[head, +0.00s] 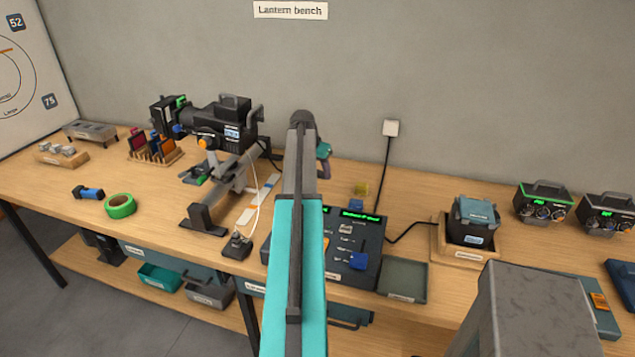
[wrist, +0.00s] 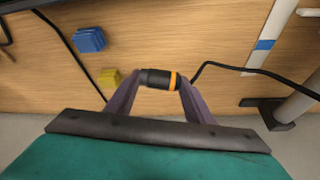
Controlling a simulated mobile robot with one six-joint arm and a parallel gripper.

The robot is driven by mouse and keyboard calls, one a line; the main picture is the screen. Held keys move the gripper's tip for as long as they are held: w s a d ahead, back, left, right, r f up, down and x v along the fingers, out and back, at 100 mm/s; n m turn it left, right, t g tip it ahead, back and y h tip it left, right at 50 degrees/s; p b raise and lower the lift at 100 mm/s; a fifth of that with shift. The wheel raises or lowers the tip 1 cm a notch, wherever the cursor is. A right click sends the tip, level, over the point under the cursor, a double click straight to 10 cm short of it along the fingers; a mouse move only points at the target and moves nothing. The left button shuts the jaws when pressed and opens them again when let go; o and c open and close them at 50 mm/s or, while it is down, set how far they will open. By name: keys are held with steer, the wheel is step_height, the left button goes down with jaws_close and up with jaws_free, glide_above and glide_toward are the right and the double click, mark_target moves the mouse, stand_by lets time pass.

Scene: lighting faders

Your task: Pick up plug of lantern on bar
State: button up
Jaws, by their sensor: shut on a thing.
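The lantern (head: 225,125) is a black stage light mounted on a stand with a bar at the left of the bench in the head view. Its plug (wrist: 158,79) is a short black cylinder with an orange ring in the wrist view. A black cable (wrist: 225,68) runs from it to the right. My gripper (wrist: 156,84) is shut on the plug, with one purple finger at each end. In the head view my gripper (head: 322,150) is partly hidden behind my arm, and the plug is hidden there. Its exact height above the wood cannot be told.
A dimmer box (head: 473,220) stands farther right.

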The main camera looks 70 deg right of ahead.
steer(key=shift+r, duration=0.55)
